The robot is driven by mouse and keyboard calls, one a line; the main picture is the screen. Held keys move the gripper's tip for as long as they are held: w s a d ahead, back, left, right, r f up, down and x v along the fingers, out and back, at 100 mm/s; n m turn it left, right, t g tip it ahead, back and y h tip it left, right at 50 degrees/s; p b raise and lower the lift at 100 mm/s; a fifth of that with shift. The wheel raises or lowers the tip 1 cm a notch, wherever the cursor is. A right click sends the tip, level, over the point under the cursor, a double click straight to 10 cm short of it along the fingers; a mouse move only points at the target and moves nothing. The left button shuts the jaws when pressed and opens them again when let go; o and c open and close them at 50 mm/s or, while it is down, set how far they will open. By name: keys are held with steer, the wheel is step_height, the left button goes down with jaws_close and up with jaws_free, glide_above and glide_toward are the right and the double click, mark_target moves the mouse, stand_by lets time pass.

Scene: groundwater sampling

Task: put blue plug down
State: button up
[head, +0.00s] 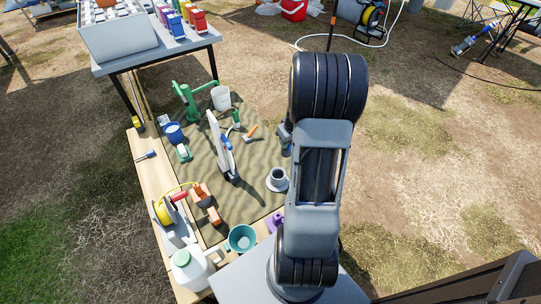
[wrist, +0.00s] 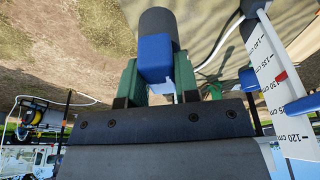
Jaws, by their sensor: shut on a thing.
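The blue plug (wrist: 155,55) sits between the green fingers of my gripper (wrist: 157,72) in the wrist view, and the fingers are shut on it. A dark grey cylinder (wrist: 157,22) shows just beyond the blue part; I cannot tell whether it belongs to the plug. In the head view my arm hides most of the gripper, and the blue plug cannot be made out there. A short grey pipe (head: 279,174) on a pale round base stands on the mat (head: 250,200), close to the left of my arm.
A white scale board (wrist: 285,90) with a blue and red slider is at the right in the wrist view; it stands upright on the mat in the head view (head: 214,135). Green hand pump (head: 186,98), white bucket (head: 221,98), orange-brown tools (head: 203,195) and teal funnel (head: 242,238) crowd around it.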

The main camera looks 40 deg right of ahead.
steer(key=shift+w+d+f+b, duration=0.35)
steer(key=shift+w+f+b, duration=0.45)
steer(key=shift+w+f, duration=1.4)
steer(key=shift+w+d+f+b, duration=0.3)
steer(key=shift+w+f+b, duration=0.5)
steer(key=shift+w+f, duration=1.4)
steer(key=shift+w+d+f+b, duration=0.35)
steer(key=shift+w+f+b, duration=0.45)
steer(key=shift+w+f, duration=1.4)
steer(key=shift+f+b, duration=0.45)
steer(key=shift+b, duration=0.05)
steer(key=shift+f, duration=0.1)
steer(key=shift+w, duration=0.1)
steer(key=o, duration=0.9)
steer(key=shift+c, duration=0.2)
